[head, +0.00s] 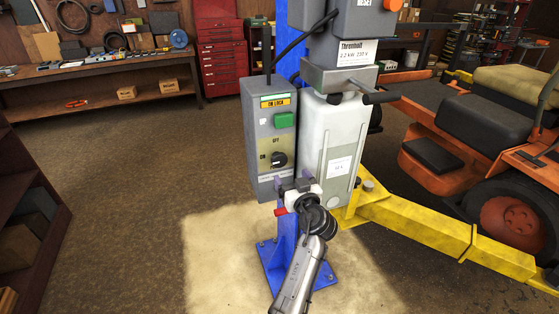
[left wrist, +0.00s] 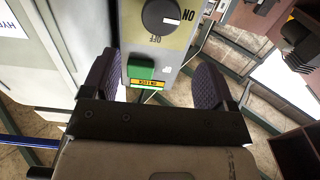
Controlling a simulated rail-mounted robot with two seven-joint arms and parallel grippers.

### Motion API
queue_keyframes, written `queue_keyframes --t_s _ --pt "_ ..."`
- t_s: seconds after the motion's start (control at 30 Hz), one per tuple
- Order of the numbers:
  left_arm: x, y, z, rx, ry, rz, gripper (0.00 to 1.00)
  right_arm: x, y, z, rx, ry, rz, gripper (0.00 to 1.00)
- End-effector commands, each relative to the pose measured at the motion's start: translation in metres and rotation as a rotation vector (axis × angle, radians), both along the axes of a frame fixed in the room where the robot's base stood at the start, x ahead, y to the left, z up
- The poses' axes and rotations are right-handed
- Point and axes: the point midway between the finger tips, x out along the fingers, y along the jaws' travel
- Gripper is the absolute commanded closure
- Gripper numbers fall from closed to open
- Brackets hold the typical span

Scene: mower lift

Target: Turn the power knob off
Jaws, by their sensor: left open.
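The grey control box (head: 258,165) is mounted on the blue post. Its black power knob (head: 279,159) sits on a yellowish plate, with OFF printed above and ON to its left. In the left wrist view, the picture is inverted and the knob (left wrist: 160,14) shows its white mark on the side towards ON. My left gripper (head: 294,184) is open and empty, in front of the box's lower end, below the knob. In the left wrist view, its two purple fingers (left wrist: 155,82) stand apart, with the box between them in the picture. The right gripper is not in view.
A green button (head: 284,120) sits above the knob. Right beside the box is a pale tank (head: 340,125) with dark handles. A yellow lift arm (head: 430,228) and an orange mower (head: 450,165) stand at right.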

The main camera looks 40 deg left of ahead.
Motion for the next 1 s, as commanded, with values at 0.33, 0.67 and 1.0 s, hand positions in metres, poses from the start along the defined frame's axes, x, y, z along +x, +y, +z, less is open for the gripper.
queue_keyframes --t_s 0.33,0.67,1.0 --pt "0.035 0.056 0.001 0.002 0.003 0.001 0.20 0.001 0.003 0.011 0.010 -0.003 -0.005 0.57" --pt "0.054 0.086 0.000 0.000 0.002 0.000 0.20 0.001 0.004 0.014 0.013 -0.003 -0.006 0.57" --pt "0.057 0.092 -0.001 -0.002 0.001 0.000 0.20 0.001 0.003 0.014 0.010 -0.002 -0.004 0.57"
